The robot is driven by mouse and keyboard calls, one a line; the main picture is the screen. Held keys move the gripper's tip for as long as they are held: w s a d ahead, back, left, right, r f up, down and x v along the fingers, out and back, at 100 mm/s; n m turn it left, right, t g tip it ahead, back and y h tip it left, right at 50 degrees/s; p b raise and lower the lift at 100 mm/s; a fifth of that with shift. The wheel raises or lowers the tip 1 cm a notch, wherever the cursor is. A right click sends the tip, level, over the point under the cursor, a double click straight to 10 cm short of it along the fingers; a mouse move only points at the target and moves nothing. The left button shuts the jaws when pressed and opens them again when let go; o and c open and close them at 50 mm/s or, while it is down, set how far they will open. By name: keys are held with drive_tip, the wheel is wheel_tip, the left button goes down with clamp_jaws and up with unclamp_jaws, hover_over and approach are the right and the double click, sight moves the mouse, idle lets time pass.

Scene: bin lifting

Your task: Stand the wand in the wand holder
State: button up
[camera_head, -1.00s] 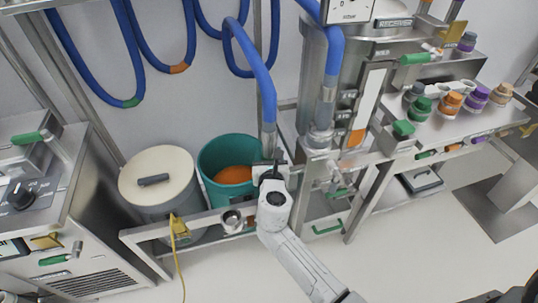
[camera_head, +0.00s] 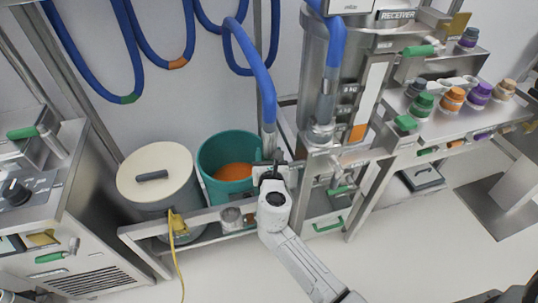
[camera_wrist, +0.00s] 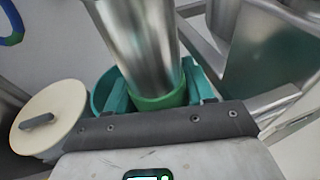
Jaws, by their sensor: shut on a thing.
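The wand (camera_head: 269,142) is a steel tube on the end of a blue hose. It stands roughly upright just right of the teal bucket. My gripper (camera_head: 270,172) is shut on the wand; its fingertips are mostly hidden in the head view. In the wrist view my gripper (camera_wrist: 152,88) has its fingers on both sides of the wand (camera_wrist: 143,42), at a green collar. The wand's lower end is hidden. A small steel cup (camera_head: 231,217) on the low frame's front rail, left of my gripper, may be the wand holder; I cannot tell for certain.
The teal bucket (camera_head: 206,163) with orange contents is close to the wand's left. A cream-lidded drum (camera_head: 150,177) stands further left. The steel receiver (camera_head: 316,75) and its frame stand close on the right. Blue hoses (camera_head: 183,55) hang behind. Floor in front is clear.

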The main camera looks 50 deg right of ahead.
drive_tip(key=shift+f+b, duration=0.9)
drive_tip(key=shift+f, duration=0.2)
idle(1.0)
drive_tip(key=o, duration=1.3)
drive_tip(key=shift+f, duration=0.15)
drive_tip(key=shift+o, duration=0.2)
drive_tip(key=shift+s, duration=0.1)
drive_tip(key=v, duration=1)
drive_tip(key=shift+s+a, duration=0.15)
drive_tip(key=shift+a, duration=0.1)
